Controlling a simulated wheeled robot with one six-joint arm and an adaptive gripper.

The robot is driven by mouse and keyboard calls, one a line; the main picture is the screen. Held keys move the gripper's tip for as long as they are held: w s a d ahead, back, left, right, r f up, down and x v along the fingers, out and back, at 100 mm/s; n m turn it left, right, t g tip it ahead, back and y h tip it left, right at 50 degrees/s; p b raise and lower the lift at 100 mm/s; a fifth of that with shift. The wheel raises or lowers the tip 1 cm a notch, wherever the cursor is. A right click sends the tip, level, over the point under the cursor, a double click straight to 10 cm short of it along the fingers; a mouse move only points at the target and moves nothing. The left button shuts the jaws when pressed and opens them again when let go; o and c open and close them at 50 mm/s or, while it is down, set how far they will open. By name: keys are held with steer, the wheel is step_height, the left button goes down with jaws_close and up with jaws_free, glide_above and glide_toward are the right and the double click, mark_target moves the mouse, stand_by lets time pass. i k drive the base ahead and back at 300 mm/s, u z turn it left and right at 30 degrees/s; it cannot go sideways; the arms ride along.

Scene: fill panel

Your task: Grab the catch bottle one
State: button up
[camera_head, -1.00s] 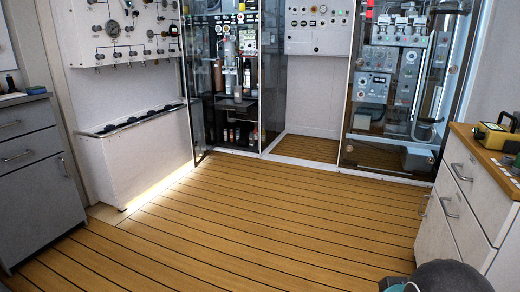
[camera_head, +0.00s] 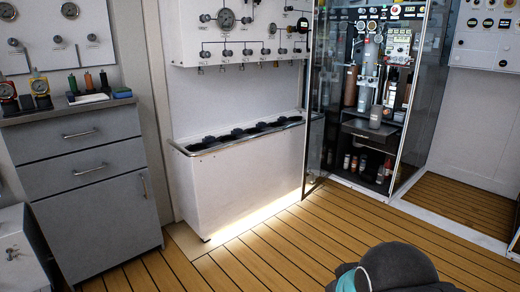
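I cannot tell which object is catch bottle one. Candidates are in the glass-sided cabinet at the right. A small grey cylinder (camera_head: 376,117) stands on the black shelf inside it. A brown cylinder (camera_head: 350,86) and a taller grey cylinder (camera_head: 367,60) stand upright behind and to the left. Several small bottles (camera_head: 362,164) with grey and red bodies stand in the dark compartment below. A dark rounded link of my arm with a teal band shows at the bottom edge, well in front of the cabinet. My gripper is not in view.
A white trough (camera_head: 235,185) with a metal rail stands under a wall gauge panel (camera_head: 240,28). A grey drawer cabinet (camera_head: 95,190) at left carries gauges and small bottles. The cabinet's glass door (camera_head: 315,120) stands at its left side. The wooden floor (camera_head: 300,235) before it is clear.

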mark_target(362, 103)
steer(key=z, duration=0.05)
steer(key=i, duration=2.35)
steer(key=z, duration=0.95)
steer(key=i, duration=1.85)
steer(key=z, duration=0.7)
